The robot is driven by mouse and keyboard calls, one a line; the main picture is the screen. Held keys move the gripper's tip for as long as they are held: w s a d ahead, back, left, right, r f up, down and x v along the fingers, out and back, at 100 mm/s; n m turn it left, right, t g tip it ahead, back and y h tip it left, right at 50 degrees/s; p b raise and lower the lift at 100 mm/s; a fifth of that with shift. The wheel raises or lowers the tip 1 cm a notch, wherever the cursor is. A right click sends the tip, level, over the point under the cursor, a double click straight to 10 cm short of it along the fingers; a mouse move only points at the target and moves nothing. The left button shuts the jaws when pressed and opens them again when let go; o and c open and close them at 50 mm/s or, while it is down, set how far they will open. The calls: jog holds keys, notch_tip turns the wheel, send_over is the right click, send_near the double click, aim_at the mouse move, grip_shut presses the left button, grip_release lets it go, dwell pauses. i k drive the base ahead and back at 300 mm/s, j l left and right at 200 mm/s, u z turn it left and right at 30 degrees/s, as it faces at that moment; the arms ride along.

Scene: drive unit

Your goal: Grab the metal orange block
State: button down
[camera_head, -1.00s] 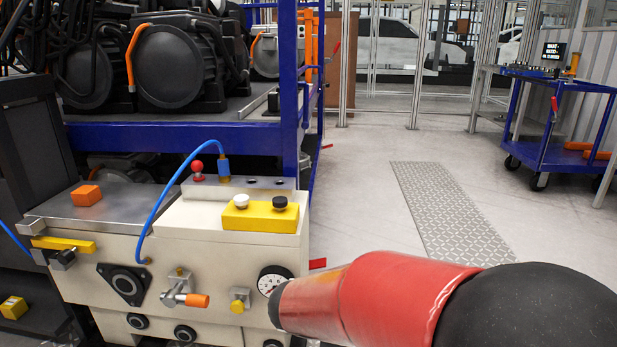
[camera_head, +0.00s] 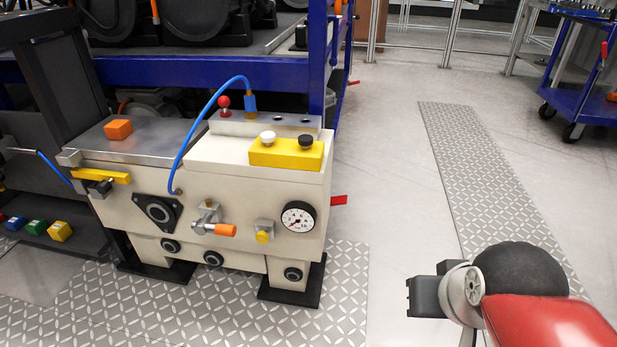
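A small orange block (camera_head: 118,130) lies on the grey metal top plate (camera_head: 150,143) at the left end of the cream drive unit (camera_head: 250,179). Nothing covers the block. My arm shows at the lower right, a red link with a black rounded joint and a dark grey part at its left end. That end is well to the right of the drive unit and far from the block. I cannot make out gripper fingers in this view.
A yellow box with white and black knobs (camera_head: 287,153) and a looping blue hose (camera_head: 188,128) stand right of the block. An orange-tipped handle (camera_head: 225,230) sticks out in front. A blue rack (camera_head: 200,70) rises behind. Coloured blocks (camera_head: 60,231) sit low at left. The floor at right is open.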

aim_at(117, 129)
jog(key=u, duration=1.55)
jog(key=i+j+z, duration=0.15)
jog(key=i+z, duration=0.15)
jog(key=i, duration=0.15)
jog(key=i+j+z, duration=0.3)
jog(key=i, duration=0.15)
jog(key=i+j+z, duration=0.25)
jog(key=i+j, duration=0.2)
jog(key=i+j+z, duration=0.15)
jog(key=j, duration=0.3)
jog(key=i+j, duration=0.25)
jog(key=i+j+z, duration=0.05)
jog(key=j, duration=0.05)
